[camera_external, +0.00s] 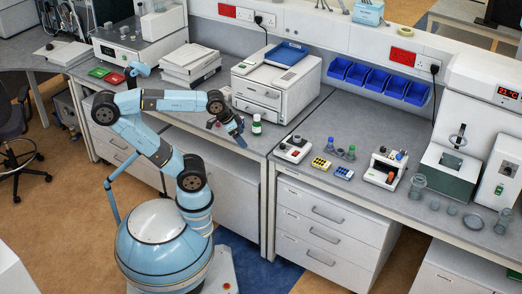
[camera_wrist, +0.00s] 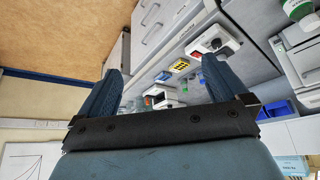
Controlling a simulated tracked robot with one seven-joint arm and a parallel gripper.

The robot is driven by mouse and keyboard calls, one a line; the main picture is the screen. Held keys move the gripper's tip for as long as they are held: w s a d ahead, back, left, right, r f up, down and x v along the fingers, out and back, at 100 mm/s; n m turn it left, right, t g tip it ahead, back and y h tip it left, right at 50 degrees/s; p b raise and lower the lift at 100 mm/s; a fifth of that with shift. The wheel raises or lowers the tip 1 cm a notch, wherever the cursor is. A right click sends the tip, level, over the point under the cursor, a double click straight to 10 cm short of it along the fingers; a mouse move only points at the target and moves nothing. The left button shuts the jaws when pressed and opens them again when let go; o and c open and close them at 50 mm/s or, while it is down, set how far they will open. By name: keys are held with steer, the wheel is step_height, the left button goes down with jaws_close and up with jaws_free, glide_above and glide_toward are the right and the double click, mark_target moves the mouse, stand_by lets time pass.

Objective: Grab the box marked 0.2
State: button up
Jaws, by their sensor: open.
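No mark reading 0.2 is legible in either view. Two small boxes lie on the right-hand bench in the external view: a yellow box (camera_external: 320,164) and a blue box (camera_external: 344,172). In the wrist view the yellow box (camera_wrist: 180,66) and the blue box (camera_wrist: 163,76) show between my fingers, some way off. My gripper (camera_external: 238,128) hangs over the bench edge left of the green-capped bottle. Its fingers are spread wide with nothing between them in the wrist view (camera_wrist: 162,68). It is well to the left of both boxes and touches neither.
A white bottle with a green cap (camera_external: 256,125) stands close right of my gripper. A white device (camera_external: 293,149) sits between the bottle and the boxes. A small tube rack (camera_external: 340,152) stands behind the boxes, and another white device (camera_external: 384,169) stands to their right.

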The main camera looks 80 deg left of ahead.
step_height(320, 180, up, 6)
steer(key=f, duration=0.1)
steer(key=w+a+r+n+t+h, duration=0.15)
steer(key=w+a+r+n, duration=0.25)
steer(key=w+a+n, duration=0.9)
steer(key=w+a+n+t+y, duration=0.1)
steer(key=w+a+n+t, duration=0.15)
steer(key=a+n, duration=1.6)
steer(key=s+a+f+n+t+y, duration=0.1)
steer(key=s+a+n+y, duration=0.25)
steer(key=s+a, duration=0.65)
steer(key=s+a+f+n+y, duration=0.2)
steer(key=s+a+n, duration=0.2)
steer(key=a, duration=1.2)
steer(key=s+a+f+n+t+y, duration=0.1)
steer(key=s+a+n+y, duration=0.15)
steer(key=s+a, duration=0.75)
steer(key=n, duration=0.1)
glide_toward(227, 90)
steer(key=x, duration=1.1)
steer(key=shift+w, duration=0.1)
steer(key=c, duration=0.7)
